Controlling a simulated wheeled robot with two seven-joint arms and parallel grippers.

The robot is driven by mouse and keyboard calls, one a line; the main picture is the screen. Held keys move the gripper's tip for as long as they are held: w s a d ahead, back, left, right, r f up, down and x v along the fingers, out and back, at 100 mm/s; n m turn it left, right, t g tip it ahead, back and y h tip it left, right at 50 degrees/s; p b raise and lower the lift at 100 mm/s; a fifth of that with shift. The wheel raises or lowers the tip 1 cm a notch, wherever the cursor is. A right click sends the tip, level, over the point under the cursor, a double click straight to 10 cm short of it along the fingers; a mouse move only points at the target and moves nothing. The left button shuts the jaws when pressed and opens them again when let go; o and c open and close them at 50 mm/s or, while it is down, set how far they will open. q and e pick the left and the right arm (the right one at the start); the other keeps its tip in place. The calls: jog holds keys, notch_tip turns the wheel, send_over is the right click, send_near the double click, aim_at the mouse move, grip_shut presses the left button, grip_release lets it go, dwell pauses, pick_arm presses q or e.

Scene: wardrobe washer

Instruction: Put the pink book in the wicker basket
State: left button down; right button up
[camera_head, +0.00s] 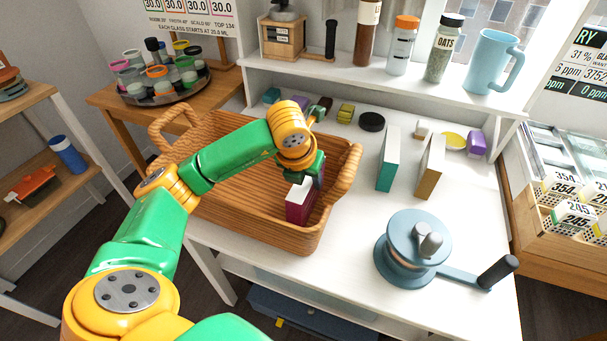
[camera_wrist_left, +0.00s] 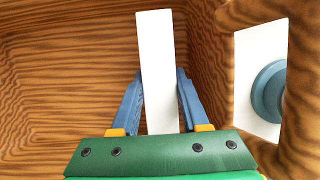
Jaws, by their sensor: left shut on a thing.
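The wicker basket (camera_head: 225,217) stands on the white table and has a handle at each end. The pink book (camera_head: 300,206) shows its dark pink cover and white top edge, upright inside the basket's right end. My left gripper (camera_head: 311,180) is above it and shut on it. In the left wrist view the book (camera_wrist_left: 155,70) shows as a white edge between the two blue fingers of the gripper (camera_wrist_left: 157,105), with the basket's wall (camera_wrist_left: 60,80) around it. I cannot tell whether the book touches the basket floor. My right gripper is not in view.
A teal book (camera_head: 387,165) and a tan book (camera_head: 430,170) stand on the table right of the basket. A blue-grey device with a crank (camera_head: 408,250) stands at the front right. A shelf with jars and a light blue mug (camera_head: 490,62) runs along the back.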

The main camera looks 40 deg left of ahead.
pick_arm(q)
jog(key=shift+c, duration=2)
grip_release()
jog(key=p+v, duration=0.2)
jog(key=v, duration=0.9)
jog(key=shift+r+p, duration=0.3)
jog(key=shift+s+d+r, duration=0.1)
jog(key=shift+s+r, duration=0.1)
jog(key=shift+s, duration=0.05)
jog(key=shift+f, duration=0.1)
